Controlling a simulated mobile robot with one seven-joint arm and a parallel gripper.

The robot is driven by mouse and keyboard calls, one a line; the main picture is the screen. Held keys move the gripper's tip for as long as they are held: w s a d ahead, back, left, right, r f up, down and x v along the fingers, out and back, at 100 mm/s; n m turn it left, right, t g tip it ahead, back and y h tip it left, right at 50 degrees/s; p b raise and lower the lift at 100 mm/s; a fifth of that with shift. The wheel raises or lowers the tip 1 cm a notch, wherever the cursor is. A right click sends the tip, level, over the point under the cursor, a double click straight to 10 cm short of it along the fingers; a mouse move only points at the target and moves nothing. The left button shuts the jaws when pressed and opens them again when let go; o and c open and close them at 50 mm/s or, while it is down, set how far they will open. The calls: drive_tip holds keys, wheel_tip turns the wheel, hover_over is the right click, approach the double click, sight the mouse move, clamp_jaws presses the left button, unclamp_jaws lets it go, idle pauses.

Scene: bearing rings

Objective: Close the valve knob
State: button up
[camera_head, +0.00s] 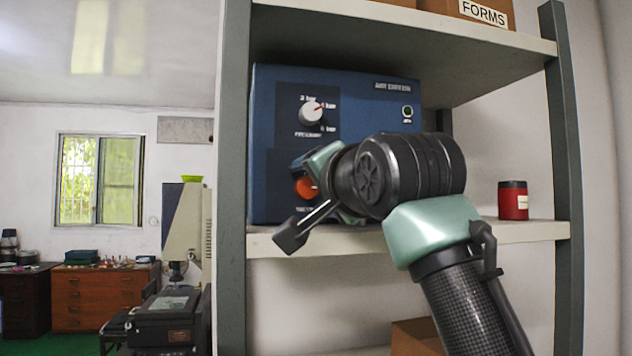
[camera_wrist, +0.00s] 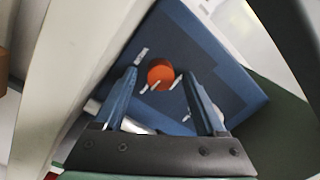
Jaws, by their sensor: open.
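The blue box (camera_head: 350,92) stands on the middle shelf. Its round orange-red valve knob (camera_head: 306,187) is low on the left of the front face, partly hidden by my gripper in the head view. The knob also shows in the wrist view (camera_wrist: 160,74), with a white mark near its lower edge. My gripper (camera_head: 297,201) is open in front of the knob. In the wrist view, its two blue fingers (camera_wrist: 159,78) are spread to either side of the knob. I cannot tell how much gap remains in depth, and no contact shows.
A shelf post (camera_head: 234,180) stands close left of the box. A red can (camera_head: 513,200) is at the shelf's right. The upper shelf (camera_head: 400,22) overhangs. Free room lies in front.

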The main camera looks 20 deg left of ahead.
clamp_jaws()
drive_tip(key=shift+r+n, duration=0.1)
drive_tip(key=shift+n, duration=0.2)
drive_tip(key=n+p, duration=0.1)
drive_tip(key=n, duration=0.1)
drive_tip(key=shift+r+n+p, duration=0.1)
drive_tip(key=shift+n+p, duration=0.2)
drive_tip(key=n+p, duration=0.1)
drive_tip(key=n, duration=0.4)
drive_tip(key=shift+s+h+p, duration=0.1)
drive_tip(key=shift+h+p, duration=0.2)
drive_tip(key=shift+p, duration=0.05)
drive_tip(key=n, duration=0.4)
drive_tip(key=shift+p, duration=0.4)
drive_tip(key=n, duration=0.4)
drive_tip(key=shift+s+a+n+h, duration=0.1)
drive_tip(key=shift+n+h, duration=0.3)
